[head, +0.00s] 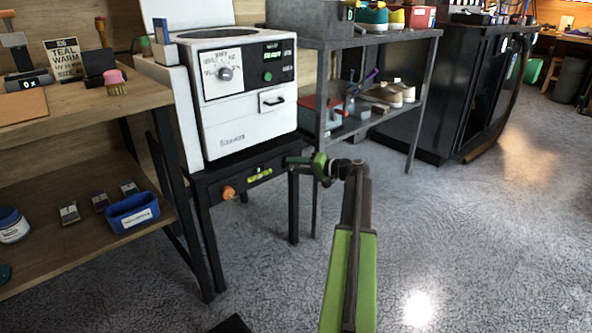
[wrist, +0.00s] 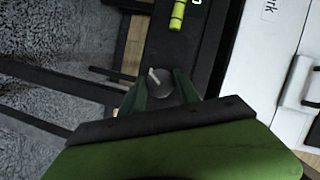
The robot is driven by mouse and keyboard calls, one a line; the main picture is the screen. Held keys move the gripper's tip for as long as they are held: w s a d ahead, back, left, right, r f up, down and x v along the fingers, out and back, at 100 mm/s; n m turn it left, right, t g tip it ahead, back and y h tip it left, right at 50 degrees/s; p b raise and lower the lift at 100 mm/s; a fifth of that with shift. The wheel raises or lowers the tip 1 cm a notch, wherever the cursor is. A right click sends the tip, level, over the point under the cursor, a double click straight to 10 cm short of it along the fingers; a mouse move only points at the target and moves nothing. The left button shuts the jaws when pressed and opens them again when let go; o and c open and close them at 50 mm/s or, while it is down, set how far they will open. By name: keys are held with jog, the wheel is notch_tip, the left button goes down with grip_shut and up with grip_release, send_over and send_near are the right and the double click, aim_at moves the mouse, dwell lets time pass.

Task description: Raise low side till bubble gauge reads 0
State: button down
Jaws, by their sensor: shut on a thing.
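A white washer-like machine (head: 245,95) stands on a black stand (head: 205,190). A yellow-green bubble gauge (head: 259,175) is on the stand's front rail; it also shows at the top of the wrist view (wrist: 178,14). A white digit like 0 beside it is cut off by the frame edge; the bubble is too small to read. An orange knob (head: 228,191) sits left of the gauge. My gripper (head: 305,162) is at the rail's right end. In the wrist view, its green fingers are shut on a round grey knob (wrist: 160,88) with a pale mark.
A wooden bench (head: 85,105) with brushes and a blue bin (head: 133,212) on its lower shelf stands at left. A grey metal shelf (head: 400,40) with shoes is behind my gripper. A black cabinet (head: 455,90) is further right. The floor at right is open.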

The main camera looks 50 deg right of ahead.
jog(key=shift+f+m+b, duration=0.1)
jog(key=shift+m+b, duration=0.2)
jog(key=shift+m, duration=0.1)
dwell(0.4)
jog(key=c, duration=0.9)
grip_release()
jog(key=shift+s, duration=0.1)
jog(key=p+v, duration=0.2)
jog(key=v, duration=1.5)
jog(key=shift+d+f, duration=0.2)
jog(key=shift+s, duration=0.1)
